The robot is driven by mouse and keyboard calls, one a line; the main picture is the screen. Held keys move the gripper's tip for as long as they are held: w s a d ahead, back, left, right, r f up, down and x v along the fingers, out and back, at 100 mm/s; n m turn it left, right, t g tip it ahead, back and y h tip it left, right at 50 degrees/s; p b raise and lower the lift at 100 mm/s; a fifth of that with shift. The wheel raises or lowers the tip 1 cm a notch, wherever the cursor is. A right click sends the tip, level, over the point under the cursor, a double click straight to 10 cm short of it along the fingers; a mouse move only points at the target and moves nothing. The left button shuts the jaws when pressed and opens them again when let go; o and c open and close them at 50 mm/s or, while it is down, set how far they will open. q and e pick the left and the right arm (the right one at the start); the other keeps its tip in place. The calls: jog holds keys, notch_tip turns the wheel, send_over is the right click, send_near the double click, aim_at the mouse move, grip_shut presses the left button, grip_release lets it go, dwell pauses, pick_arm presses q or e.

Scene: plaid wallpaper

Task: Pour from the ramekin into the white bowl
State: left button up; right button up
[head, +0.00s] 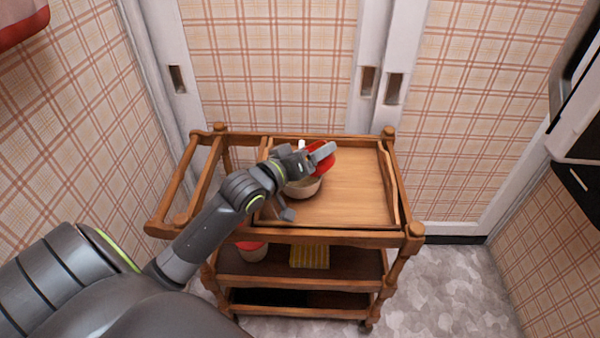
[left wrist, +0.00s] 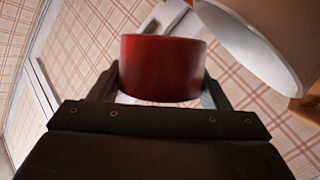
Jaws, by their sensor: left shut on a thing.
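The red ramekin (head: 321,162) is held in my left gripper (head: 318,152), which is shut on it. It is above the white bowl (head: 303,188), towards the bowl's right and back side. In the left wrist view the ramekin (left wrist: 162,68) sits between the two fingers, tilted relative to the bowl (left wrist: 262,38), whose open mouth shows close by. The bowl stands upright on the trolley's top, partly hidden by my left gripper and wrist. I cannot see what is in the ramekin or any stream falling. My right gripper is out of view.
The wooden trolley (head: 322,236) has a raised-edge tray (head: 355,195) on top, clear to the bowl's right. On the lower shelf are a red-and-white container (head: 251,252) and a yellow striped cloth (head: 310,256). Sliding doors and plaid walls stand close behind.

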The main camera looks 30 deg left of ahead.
pick_arm(q)
jog(key=shift+a+r+n, duration=0.1)
jog(key=shift+a+n, duration=0.15)
jog(key=shift+n, duration=0.05)
jog(key=shift+s+a+r+n+t+b, duration=0.1)
jog(key=shift+a+n+t+b, duration=0.2)
jog(key=shift+n+t+b, duration=0.15)
jog(key=shift+a+r+n+b, duration=0.15)
jog(key=shift+n+b, duration=0.15)
jog(key=shift+n, duration=0.25)
jog(key=shift+a+r+n+t+b, duration=0.2)
jog(key=shift+n+t, duration=0.1)
jog(key=shift+n, duration=0.3)
jog(key=shift+a+r+n+t+b, duration=0.15)
jog(key=shift+n+t, duration=0.1)
jog(key=shift+n, duration=0.35)
jog(key=shift+s+n, duration=0.1)
jog(key=shift+n, duration=0.2)
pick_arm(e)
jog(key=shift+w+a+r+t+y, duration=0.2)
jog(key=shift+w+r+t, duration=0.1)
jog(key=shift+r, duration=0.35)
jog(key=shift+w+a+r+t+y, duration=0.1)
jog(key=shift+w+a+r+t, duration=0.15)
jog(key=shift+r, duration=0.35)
